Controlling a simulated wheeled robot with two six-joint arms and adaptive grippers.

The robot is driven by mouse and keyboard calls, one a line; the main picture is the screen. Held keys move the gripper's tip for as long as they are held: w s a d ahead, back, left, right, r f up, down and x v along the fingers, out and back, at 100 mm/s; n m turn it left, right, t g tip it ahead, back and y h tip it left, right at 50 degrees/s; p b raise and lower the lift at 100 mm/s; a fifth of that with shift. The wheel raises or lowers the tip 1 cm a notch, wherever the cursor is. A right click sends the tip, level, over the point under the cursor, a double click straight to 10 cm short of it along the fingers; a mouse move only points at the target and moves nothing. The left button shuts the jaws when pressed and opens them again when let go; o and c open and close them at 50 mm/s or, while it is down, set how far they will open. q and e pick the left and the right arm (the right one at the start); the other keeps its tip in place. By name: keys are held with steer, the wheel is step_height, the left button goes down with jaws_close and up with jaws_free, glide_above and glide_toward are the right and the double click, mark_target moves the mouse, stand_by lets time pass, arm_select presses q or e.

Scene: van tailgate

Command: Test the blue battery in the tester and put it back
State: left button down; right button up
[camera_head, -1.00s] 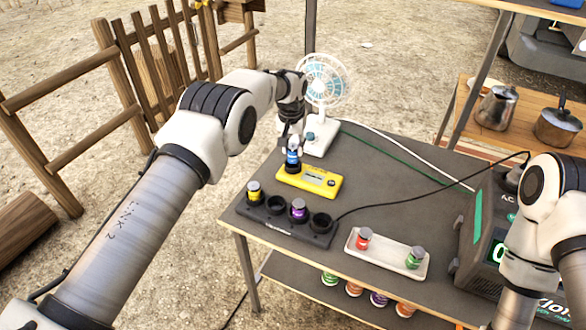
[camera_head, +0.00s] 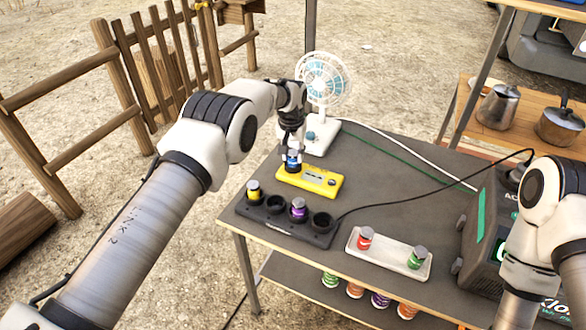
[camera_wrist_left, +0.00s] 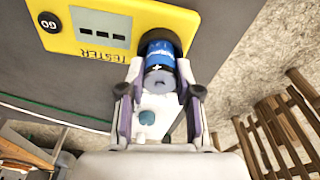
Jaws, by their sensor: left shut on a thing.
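The blue battery (camera_head: 292,157) stands upright at the left end of the yellow tester (camera_head: 318,182), its lower end at or in the tester's socket. My left gripper (camera_head: 291,151) is shut on it from above. In the left wrist view the blue battery (camera_wrist_left: 160,55) sits between the fingers of my left gripper (camera_wrist_left: 158,82), against the round socket of the yellow tester (camera_wrist_left: 100,30). The tester's small display and GO button show there. How deep the battery sits is unclear. My right arm is at the right edge, its gripper out of view.
A white tray (camera_head: 388,254) holds red and green batteries. A white fan (camera_head: 325,80) stands behind, close to my gripper.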

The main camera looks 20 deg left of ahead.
arm_select(q)
steer(key=c, duration=0.7)
jaws_free()
steer(key=r, duration=0.4)
steer(key=s+r, duration=0.1)
steer(key=r, duration=0.7)
steer(key=shift+s, duration=0.25)
